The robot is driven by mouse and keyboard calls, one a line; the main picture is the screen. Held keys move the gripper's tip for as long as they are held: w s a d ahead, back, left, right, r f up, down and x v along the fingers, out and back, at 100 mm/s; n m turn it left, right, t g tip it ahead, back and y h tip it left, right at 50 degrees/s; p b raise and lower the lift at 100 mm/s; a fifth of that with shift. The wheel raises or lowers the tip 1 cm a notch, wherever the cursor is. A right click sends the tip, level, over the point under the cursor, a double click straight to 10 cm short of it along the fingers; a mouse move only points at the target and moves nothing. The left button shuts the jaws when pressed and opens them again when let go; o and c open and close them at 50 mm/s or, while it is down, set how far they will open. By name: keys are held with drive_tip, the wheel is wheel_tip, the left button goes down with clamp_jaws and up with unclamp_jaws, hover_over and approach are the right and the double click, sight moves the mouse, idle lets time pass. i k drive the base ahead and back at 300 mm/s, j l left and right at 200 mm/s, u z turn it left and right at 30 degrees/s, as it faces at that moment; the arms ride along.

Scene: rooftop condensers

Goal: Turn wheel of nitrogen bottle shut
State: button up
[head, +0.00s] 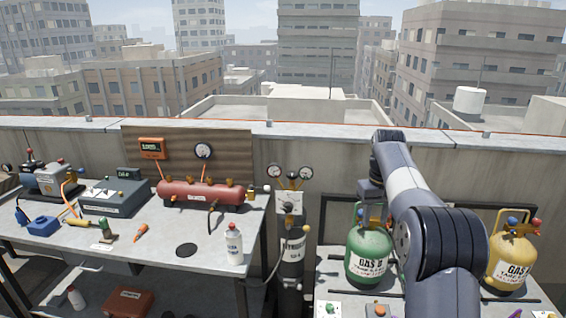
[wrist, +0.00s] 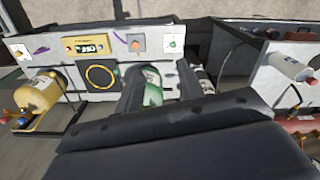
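The nitrogen bottle (head: 292,258) is a dark upright cylinder with a white label, standing in the gap between the two tables. Two gauges (head: 290,172) sit above it, with a pale plate below them. I cannot clearly make out its hand wheel. In the wrist view, part of the bottle with its white label (wrist: 203,82) shows just right of my gripper. My gripper (wrist: 158,76) looks open, with the green bottle seen between its two dark fingers. In the head view it is mostly hidden by my arm, right of the nitrogen bottle and near the green bottle's top.
The green GAS B bottle (head: 369,256) and yellow GAS A bottle (head: 511,262) stand on the right table. The left table holds a red tank (head: 200,193), a white bottle (head: 234,246) and tools. A hose runs beside the nitrogen bottle. A wall (head: 330,150) closes the back.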

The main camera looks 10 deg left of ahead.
sight(292, 175)
drive_tip(key=i+j, duration=1.3)
drive_tip(key=i, duration=0.15)
